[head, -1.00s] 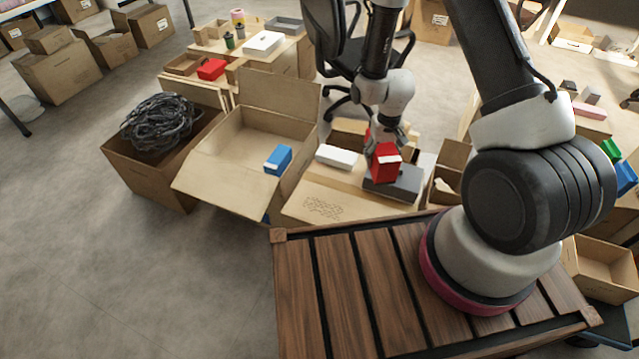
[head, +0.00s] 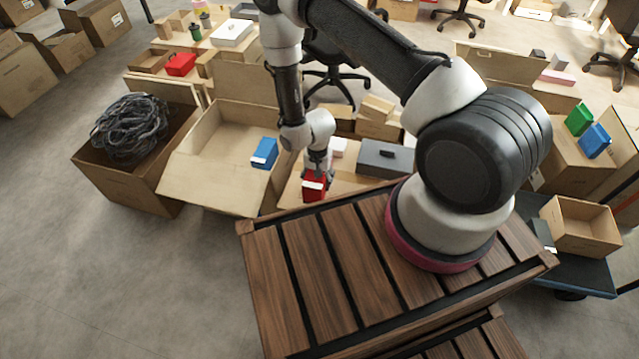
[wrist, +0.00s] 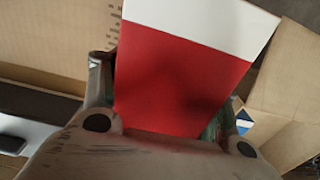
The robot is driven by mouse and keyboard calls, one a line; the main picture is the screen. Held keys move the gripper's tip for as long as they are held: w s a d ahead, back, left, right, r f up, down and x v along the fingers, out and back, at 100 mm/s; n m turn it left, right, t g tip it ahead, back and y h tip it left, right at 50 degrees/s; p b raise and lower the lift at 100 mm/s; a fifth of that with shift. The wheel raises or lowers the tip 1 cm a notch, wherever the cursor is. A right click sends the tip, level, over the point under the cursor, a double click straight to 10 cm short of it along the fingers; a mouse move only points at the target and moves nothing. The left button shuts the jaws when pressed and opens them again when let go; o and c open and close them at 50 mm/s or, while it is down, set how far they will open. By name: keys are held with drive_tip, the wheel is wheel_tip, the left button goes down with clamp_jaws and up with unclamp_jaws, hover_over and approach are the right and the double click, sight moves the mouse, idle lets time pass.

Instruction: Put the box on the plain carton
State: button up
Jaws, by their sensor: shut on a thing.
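My gripper (head: 316,172) is shut on a red box (head: 314,189) with a white band. In the wrist view the red box (wrist: 185,80) fills the space between the fingers (wrist: 165,128). In the head view the gripper and box are over the left part of a closed tan carton's top (head: 348,182). I cannot tell whether the box touches the carton. A white box (head: 338,147) and a dark grey box (head: 385,157) lie on the same carton. Which carton is the plain one is not clear; print marks show on this one in the earlier frame.
An open carton (head: 200,172) with a blue box (head: 264,153) stands just left of the gripper. A carton of black cable (head: 130,130) is farther left. Small cartons (head: 375,115) and an office chair (head: 335,75) are behind. My slatted wooden top (head: 335,270) is in front.

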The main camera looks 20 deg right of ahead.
drive_tip(key=shift+f, duration=1.3)
drive_tip(key=o, duration=1.4)
drive_tip(key=shift+f, duration=0.1)
wheel_tip(320, 180, up, 12)
drive_tip(key=shift+r, duration=0.2)
